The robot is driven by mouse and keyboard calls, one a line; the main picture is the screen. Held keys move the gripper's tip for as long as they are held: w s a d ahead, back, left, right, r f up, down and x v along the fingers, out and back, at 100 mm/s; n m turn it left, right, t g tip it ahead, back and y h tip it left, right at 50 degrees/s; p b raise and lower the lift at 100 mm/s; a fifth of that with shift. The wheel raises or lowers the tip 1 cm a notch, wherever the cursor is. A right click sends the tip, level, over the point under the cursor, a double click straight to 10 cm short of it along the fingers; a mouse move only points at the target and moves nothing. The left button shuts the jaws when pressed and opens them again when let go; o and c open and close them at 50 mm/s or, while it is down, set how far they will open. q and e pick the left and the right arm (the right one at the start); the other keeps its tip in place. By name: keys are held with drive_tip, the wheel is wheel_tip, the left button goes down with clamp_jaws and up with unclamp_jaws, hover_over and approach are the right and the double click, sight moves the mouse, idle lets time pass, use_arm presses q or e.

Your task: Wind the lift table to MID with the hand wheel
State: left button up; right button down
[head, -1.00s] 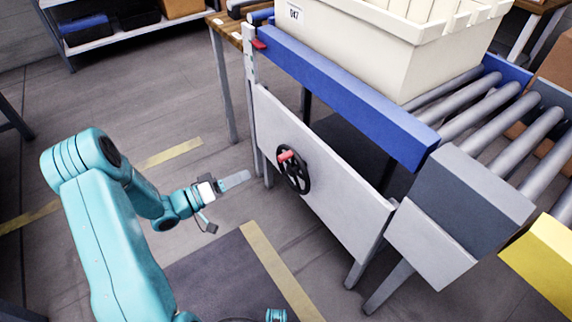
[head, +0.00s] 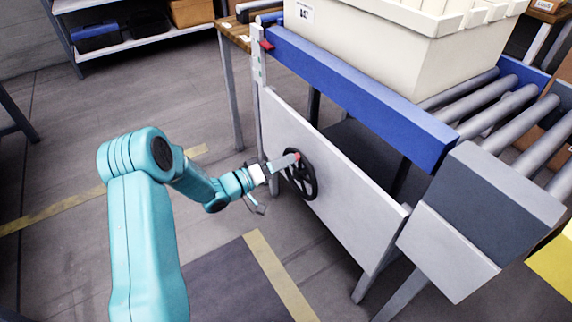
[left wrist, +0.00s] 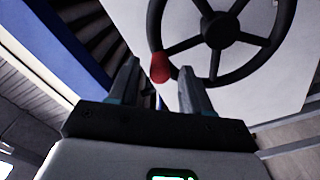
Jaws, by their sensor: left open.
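The black hand wheel (head: 309,176) with its red knob sits on the grey side panel of the lift table (head: 335,190). In the left wrist view the wheel (left wrist: 268,50) fills the upper right, with the red knob (left wrist: 160,67) at its lower left rim. My left gripper (head: 292,160) is open in front of the wheel. In the left wrist view its two fingers (left wrist: 158,85) stand apart with the knob ahead, nearer the left finger. Whether they touch it I cannot tell. A red pointer (head: 267,45) sits on a pale upright scale at the table's far left corner. My right gripper is not seen.
A cream crate (head: 400,55) stands on the table behind a blue rail (head: 360,95). Grey rollers (head: 495,115) and a dark grey block (head: 490,200) lie to the right.

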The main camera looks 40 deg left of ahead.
use_arm(q)
drive_tip(key=shift+w+d, duration=0.25)
drive_tip(key=shift+w, duration=0.35)
clamp_jaws()
